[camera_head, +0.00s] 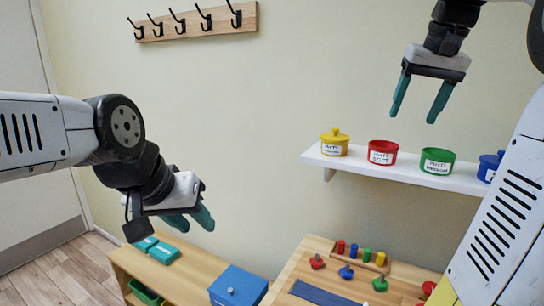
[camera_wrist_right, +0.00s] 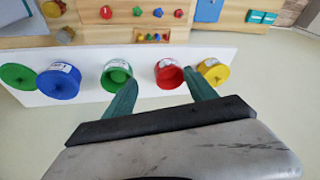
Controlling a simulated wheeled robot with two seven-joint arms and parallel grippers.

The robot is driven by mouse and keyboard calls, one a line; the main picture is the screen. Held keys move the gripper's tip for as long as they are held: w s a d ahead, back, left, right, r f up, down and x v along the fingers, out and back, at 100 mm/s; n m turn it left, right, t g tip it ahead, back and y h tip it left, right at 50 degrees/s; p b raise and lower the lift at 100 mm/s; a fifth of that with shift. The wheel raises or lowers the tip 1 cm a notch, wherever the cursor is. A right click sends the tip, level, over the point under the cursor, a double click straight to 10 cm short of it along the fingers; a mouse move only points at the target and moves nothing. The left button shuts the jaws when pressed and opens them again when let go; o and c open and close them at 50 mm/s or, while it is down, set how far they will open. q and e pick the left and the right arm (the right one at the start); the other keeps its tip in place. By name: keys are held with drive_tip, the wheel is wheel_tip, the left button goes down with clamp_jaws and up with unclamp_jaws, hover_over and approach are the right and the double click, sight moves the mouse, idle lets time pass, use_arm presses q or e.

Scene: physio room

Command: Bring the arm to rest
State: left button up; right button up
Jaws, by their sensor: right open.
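My right gripper (camera_head: 415,115) hangs from the upper right, in front of the wall and above the white shelf (camera_head: 400,172). Its two teal fingers are spread with nothing between them. In the right wrist view its fingertips (camera_wrist_right: 160,84) overlap the row of pots in the picture, but the head view shows them above the shelf. My left gripper (camera_head: 192,220) is at lower left, above the wooden bench, fingers pointing down and right. No object shows in it. Its fingers partly overlap from this angle, so their gap is unclear.
The shelf holds a yellow pot (camera_head: 335,142), red pot (camera_head: 383,153), green pot (camera_head: 437,161) and blue pot (camera_head: 490,166). Below, a wooden table (camera_head: 305,257) carries coloured pegs and knobs; a bench (camera_head: 128,262) holds teal blocks and a blue box (camera_head: 238,288). Hooks (camera_head: 195,22) are on the wall.

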drive_tip(key=s+a+f+n+t+y, duration=0.1)
drive_tip(key=s+a+f+n+t, duration=0.1)
drive_tip(key=s+a+f, duration=1.2)
drive_tip(key=a+f+n, duration=0.1)
drive_tip(key=a+f, duration=0.2)
drive_tip(key=f, duration=0.1)
drive_tip(key=shift+s+f+y, duration=0.15)
drive_tip(key=shift+s+y, duration=0.15)
